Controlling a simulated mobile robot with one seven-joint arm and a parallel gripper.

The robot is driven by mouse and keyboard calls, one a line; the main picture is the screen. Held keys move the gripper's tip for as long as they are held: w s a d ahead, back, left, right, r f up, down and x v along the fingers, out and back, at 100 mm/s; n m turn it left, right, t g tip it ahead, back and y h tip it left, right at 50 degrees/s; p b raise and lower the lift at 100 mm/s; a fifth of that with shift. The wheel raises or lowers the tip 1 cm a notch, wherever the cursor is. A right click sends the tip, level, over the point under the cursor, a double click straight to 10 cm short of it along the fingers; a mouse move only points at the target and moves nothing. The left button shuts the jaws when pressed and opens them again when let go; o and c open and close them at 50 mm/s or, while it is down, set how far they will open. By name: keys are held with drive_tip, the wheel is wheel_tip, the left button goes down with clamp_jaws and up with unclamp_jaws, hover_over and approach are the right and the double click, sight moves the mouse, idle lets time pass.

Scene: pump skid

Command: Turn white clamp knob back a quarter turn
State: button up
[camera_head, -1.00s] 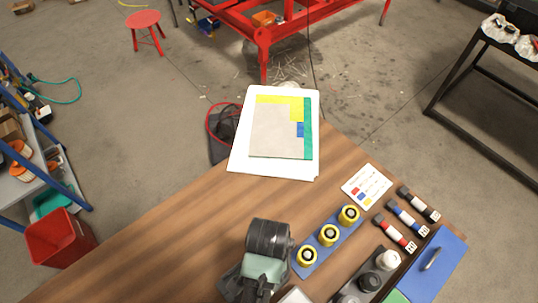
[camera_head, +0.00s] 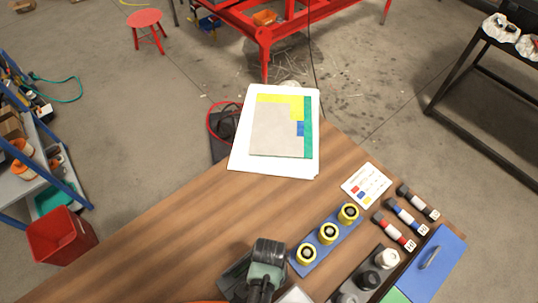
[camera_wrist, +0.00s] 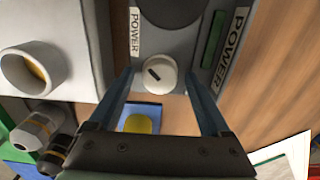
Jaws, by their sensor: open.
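A round white knob (camera_wrist: 157,68) with a dark slot mark shows in the wrist view, on the front of a grey box (camera_wrist: 140,62) labelled POWER. My gripper (camera_wrist: 157,84) is open, with one finger on each side of the knob. I cannot tell whether the fingers touch it. In the head view, another white knob (camera_head: 388,258) stands on a dark strip at the right with black and grey knobs. I cannot tell whether both views show the same knob. My fingertips are hidden in the head view.
A blue board (camera_head: 310,262) with yellow-ringed cups (camera_head: 328,232) lies nearby. Striped cylinders (camera_head: 393,230), a card (camera_head: 367,184) and a blue panel (camera_head: 440,262) lie to the right. White sheets (camera_head: 240,160) lie at the far corner. The left of the wooden table is clear.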

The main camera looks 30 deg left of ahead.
clamp_jaws()
idle(0.4)
drive_tip(key=shift+n, duration=0.3)
drive_tip(key=n+p, duration=0.1)
drive_tip(key=n, duration=0.2)
drive_tip(key=shift+r+n, duration=0.1)
drive_tip(key=shift+n, duration=0.3)
drive_tip(key=n+p, duration=0.1)
drive_tip(key=n, duration=0.3)
drive_tip(key=n+p, duration=0.1)
drive_tip(key=n, duration=0.4)
drive_tip(key=shift+n+p, duration=0.35)
drive_tip(key=shift+n, duration=1.85)
